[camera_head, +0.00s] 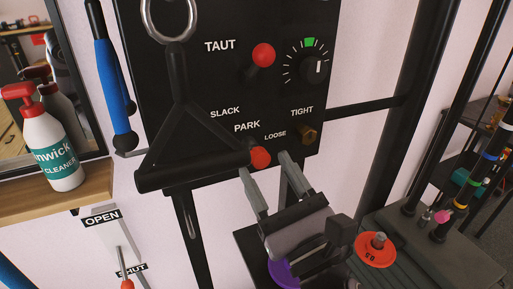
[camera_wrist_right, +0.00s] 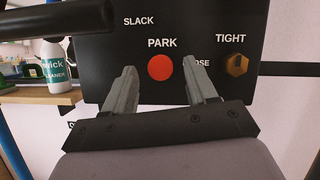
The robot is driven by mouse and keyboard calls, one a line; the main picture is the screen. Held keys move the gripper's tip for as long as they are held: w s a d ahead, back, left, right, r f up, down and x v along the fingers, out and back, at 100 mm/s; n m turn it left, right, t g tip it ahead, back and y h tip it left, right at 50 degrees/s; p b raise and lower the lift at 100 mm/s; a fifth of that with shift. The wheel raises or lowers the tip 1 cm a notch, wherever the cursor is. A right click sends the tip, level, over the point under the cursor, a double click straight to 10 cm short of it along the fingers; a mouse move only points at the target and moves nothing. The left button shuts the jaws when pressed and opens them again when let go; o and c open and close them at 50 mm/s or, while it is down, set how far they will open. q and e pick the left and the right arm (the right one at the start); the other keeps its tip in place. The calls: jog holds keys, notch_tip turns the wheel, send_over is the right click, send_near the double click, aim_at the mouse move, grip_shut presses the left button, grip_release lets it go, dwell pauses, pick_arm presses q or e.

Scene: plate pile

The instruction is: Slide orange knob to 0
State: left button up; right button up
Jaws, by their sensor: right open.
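A round orange-red knob (camera_head: 260,157) sits low on the black panel (camera_head: 215,75), under the PARK label. In the right wrist view the knob (camera_wrist_right: 160,68) appears between my fingertips. My right gripper (camera_head: 263,163) is open, its fingers pointing up at the knob from below; I cannot tell whether they reach around it or touch it. A second red ball knob (camera_head: 263,54) sits by TAUT, higher up. An orange-red handle (camera_head: 127,285) shows below the SHUT label. No 0 mark is readable. My left gripper is not in view.
A black triangular handle (camera_head: 178,115) hangs in front of the panel, left of the knob. A brass hex knob (camera_head: 307,134) sits right of it, under TIGHT. An orange-red disc (camera_head: 377,250) lies lower right. A spray bottle (camera_head: 48,145) stands on the left shelf.

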aim_at(263, 162)
jog(key=shift+p+x, duration=0.35)
jog(key=shift+x, duration=2.1)
